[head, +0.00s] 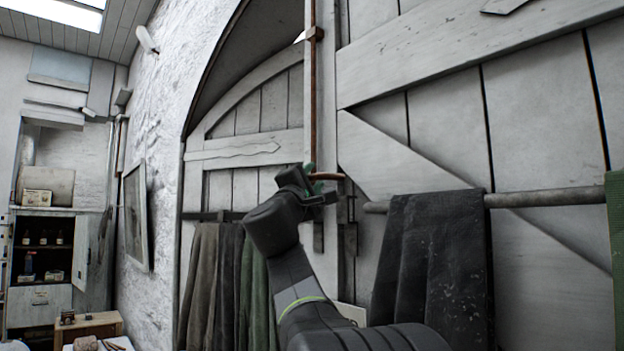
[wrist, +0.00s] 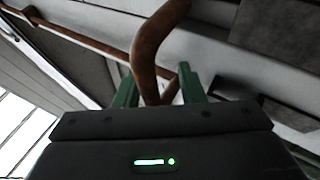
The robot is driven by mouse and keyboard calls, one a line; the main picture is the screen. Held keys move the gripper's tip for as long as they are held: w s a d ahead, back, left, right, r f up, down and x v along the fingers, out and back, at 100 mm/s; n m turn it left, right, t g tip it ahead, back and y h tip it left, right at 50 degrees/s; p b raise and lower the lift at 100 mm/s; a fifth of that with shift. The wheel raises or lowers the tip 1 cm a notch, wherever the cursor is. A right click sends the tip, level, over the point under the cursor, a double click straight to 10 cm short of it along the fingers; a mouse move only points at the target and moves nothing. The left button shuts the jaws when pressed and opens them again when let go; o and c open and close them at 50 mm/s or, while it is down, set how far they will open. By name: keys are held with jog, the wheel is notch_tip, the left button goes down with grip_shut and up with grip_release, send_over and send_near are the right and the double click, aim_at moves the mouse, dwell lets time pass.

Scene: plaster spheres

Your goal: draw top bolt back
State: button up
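The top bolt is a long rusty brown rod (head: 313,90) running upright along the edge of the pale wooden door. Its bent handle (head: 328,176) sticks out at the rod's lower end. My gripper (head: 309,175) is at this handle. In the wrist view the brown handle (wrist: 150,55) passes between the two green fingers of my gripper (wrist: 157,85). The fingers stand apart, with the handle close to the left one and a gap on the right. The handle's end is partly hidden by my gripper body.
Dark cloths hang from a rail (head: 545,198) on the right, and more cloths (head: 225,285) hang on the left. A guide bracket (head: 315,34) holds the rod higher up. A cabinet (head: 40,255) stands far left by the white wall.

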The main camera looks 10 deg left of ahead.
jog(key=shift+s+r, duration=0.1)
jog(key=b+v, duration=0.5)
jog(key=v, duration=0.8)
jog(key=shift+s+f+b, duration=0.3)
jog(key=shift+b, duration=0.05)
jog(key=shift+a, duration=0.1)
jog(key=p+x, duration=0.6)
jog(key=x, duration=0.8)
jog(key=shift+w+r, duration=0.1)
jog(key=shift+r, duration=0.25)
jog(key=shift+r+p, duration=0.15)
jog(key=shift+p, duration=0.15)
jog(key=shift+s, duration=0.2)
